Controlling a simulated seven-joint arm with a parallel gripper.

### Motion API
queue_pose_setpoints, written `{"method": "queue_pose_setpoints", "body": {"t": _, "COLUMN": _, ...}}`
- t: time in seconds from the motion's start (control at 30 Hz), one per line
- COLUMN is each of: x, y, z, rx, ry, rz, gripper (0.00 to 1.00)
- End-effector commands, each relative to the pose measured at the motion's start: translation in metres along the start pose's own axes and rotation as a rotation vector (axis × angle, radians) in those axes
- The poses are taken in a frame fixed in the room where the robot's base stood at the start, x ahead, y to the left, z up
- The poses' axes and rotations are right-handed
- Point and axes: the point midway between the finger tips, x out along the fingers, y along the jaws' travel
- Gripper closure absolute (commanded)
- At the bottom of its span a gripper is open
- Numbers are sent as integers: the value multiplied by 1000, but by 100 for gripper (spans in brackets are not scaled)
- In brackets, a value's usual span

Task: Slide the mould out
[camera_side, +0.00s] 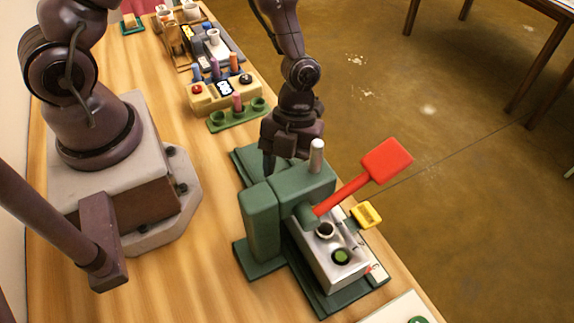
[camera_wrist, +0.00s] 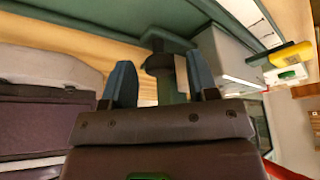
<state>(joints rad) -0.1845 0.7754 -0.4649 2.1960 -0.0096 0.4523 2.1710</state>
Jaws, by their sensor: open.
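A green press (camera_side: 262,222) with a red lever (camera_side: 385,160) stands at the table's right edge in the side view. A grey block (camera_side: 335,268), which looks like the mould, lies on the press's green base. It has a dark round well and one with green in it. A yellow tab (camera_side: 366,214) shows at its far side. In the wrist view a grey block (camera_wrist: 222,62) and a yellow part (camera_wrist: 292,54) are at the right. My gripper (camera_wrist: 162,82) is open behind the press head, its fingers apart around a green post-like part (camera_wrist: 165,75); contact is unclear.
A green rack (camera_side: 238,117) and a cream box with coloured sticks (camera_side: 215,98) stand beyond the press. More small items crowd the table's far end. A pale panel (camera_side: 400,308) lies at the near edge.

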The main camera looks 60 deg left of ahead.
Motion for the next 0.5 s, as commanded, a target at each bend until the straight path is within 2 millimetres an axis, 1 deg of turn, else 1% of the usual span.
{"method": "queue_pose_setpoints", "body": {"t": 0.2, "x": 0, "y": 0, "z": 0, "rx": -1, "ry": 0, "rz": 0, "gripper": 46}}
{"method": "queue_pose_setpoints", "body": {"t": 0.23, "x": 0, "y": 0, "z": 0, "rx": -1, "ry": 0, "rz": 0, "gripper": 51}}
{"method": "queue_pose_setpoints", "body": {"t": 0.27, "x": 0, "y": 0, "z": 0, "rx": -1, "ry": 0, "rz": 0, "gripper": 58}}
{"method": "queue_pose_setpoints", "body": {"t": 0.3, "x": 0, "y": 0, "z": 0, "rx": -1, "ry": 0, "rz": 0, "gripper": 67}}
{"method": "queue_pose_setpoints", "body": {"t": 0.37, "x": 0, "y": 0, "z": 0, "rx": -1, "ry": 0, "rz": 0, "gripper": 81}}
{"method": "queue_pose_setpoints", "body": {"t": 0.4, "x": 0, "y": 0, "z": 0, "rx": -1, "ry": 0, "rz": 0, "gripper": 90}}
{"method": "queue_pose_setpoints", "body": {"t": 0.43, "x": 0, "y": 0, "z": 0, "rx": -1, "ry": 0, "rz": 0, "gripper": 97}}
{"method": "queue_pose_setpoints", "body": {"t": 0.47, "x": 0, "y": 0, "z": 0, "rx": -1, "ry": 0, "rz": 0, "gripper": 100}}
{"method": "queue_pose_setpoints", "body": {"t": 0.5, "x": 0, "y": 0, "z": 0, "rx": -1, "ry": 0, "rz": 0, "gripper": 100}}
